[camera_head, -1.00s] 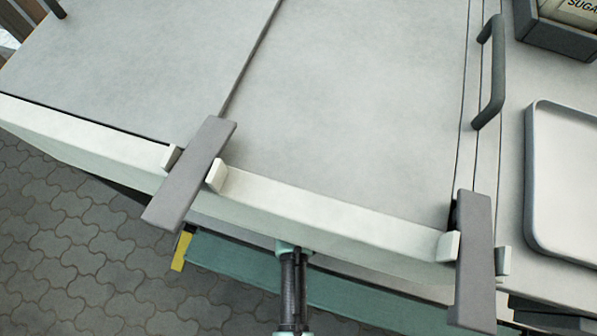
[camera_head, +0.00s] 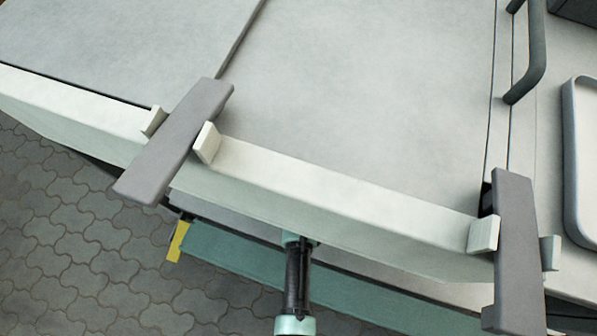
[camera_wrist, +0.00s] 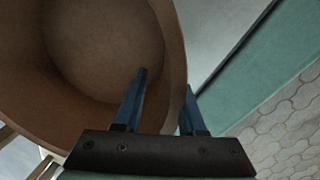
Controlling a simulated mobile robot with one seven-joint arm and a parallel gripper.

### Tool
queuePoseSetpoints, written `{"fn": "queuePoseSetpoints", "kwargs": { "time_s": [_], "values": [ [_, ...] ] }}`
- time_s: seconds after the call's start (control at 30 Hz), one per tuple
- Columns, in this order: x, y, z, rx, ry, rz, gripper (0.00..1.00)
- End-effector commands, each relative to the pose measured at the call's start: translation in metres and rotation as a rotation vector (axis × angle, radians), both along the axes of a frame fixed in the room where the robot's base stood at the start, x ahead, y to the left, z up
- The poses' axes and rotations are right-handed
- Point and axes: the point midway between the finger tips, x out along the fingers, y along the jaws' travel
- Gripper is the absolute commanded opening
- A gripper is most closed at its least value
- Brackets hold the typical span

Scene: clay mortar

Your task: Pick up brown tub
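The brown tub (camera_wrist: 104,45) fills the upper left of the wrist view, and I look into its round, empty inside. My gripper (camera_wrist: 165,79) is at its near right rim. One blue finger shows over the tub's inside and the other just beyond the outer side of the wall. The wall lies between them, and the fingers stand apart with some gap, so the gripper looks open. The tub and my gripper do not show in the head view.
A pale grey counter (camera_head: 350,80) with a raised front edge fills the head view. Two grey clamp-like bars (camera_head: 175,140) (camera_head: 517,250) sit over that edge. A dark handle (camera_head: 530,60) and a pale tray (camera_head: 582,160) are at right. Grey paving (camera_head: 70,230) lies below.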

Motion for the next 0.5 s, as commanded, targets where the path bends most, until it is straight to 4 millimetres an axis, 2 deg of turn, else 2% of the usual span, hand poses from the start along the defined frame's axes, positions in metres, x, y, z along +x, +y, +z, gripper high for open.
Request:
{"fn": "queuePoseSetpoints", "kwargs": {
  "time_s": [0.5],
  "values": [
    [0.0,-0.0002,-0.0049,0.0,0.0,-0.001,0.4]
  ]
}}
